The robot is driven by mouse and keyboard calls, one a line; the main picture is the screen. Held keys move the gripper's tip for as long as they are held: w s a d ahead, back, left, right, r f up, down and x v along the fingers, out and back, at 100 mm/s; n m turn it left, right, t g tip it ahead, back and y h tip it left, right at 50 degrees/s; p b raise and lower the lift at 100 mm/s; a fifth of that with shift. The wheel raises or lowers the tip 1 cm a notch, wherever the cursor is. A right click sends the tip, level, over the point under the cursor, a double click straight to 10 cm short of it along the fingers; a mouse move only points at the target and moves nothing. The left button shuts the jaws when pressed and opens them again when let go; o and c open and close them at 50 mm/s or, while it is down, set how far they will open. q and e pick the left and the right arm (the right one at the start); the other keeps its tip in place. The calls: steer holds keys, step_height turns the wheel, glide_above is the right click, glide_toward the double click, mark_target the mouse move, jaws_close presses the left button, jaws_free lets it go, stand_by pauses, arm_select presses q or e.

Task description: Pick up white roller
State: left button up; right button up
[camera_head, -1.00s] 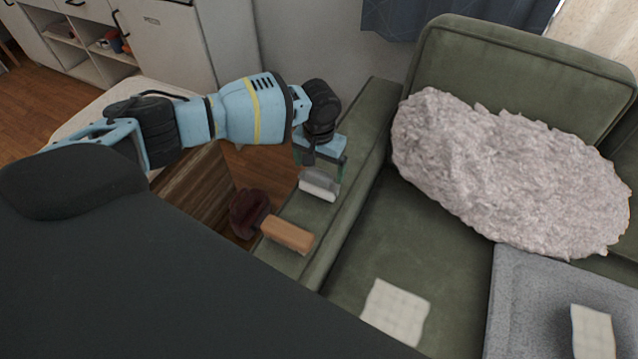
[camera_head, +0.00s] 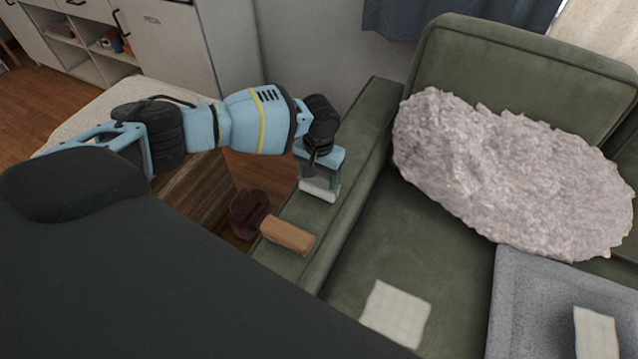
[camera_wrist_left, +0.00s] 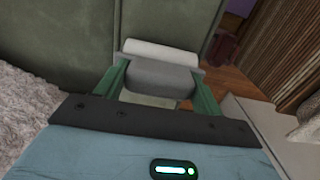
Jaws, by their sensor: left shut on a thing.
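The white roller (camera_head: 321,192) lies on the green sofa's armrest (camera_head: 353,152), its grey upper part just under my left gripper (camera_head: 321,179). In the left wrist view the roller's white cylinder (camera_wrist_left: 161,53) shows beyond its grey body (camera_wrist_left: 160,77). The green fingers of my left gripper (camera_wrist_left: 160,88) stand on either side of the grey body and are shut on it. In the head view the gripper hides part of the roller's top. My right gripper is in neither view.
A brown brush-like block (camera_head: 288,235) lies nearer on the same armrest. A dark red object (camera_head: 248,212) is beside the armrest. A fluffy pale cushion (camera_head: 510,170) and a white cloth square (camera_head: 397,313) lie on the sofa seat. A grey cushion (camera_head: 530,290) is at the right.

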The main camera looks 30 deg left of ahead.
arm_select(q)
step_height(320, 180, up, 10)
steer(key=shift+r+p, duration=0.1)
steer(key=shift+p, duration=0.7)
steer(key=o, duration=0.4)
steer(key=shift+c, duration=1.2)
steer(key=s+d+r, duration=0.3)
steer(key=s+r, duration=0.4)
steer(key=r, duration=0.1)
steer(key=s+d+r, duration=0.3)
steer(key=s+r, duration=0.4)
steer(key=shift+s+r+m, duration=0.3)
steer(key=shift+s+r, duration=0.05)
steer(key=shift+r, duration=0.05)
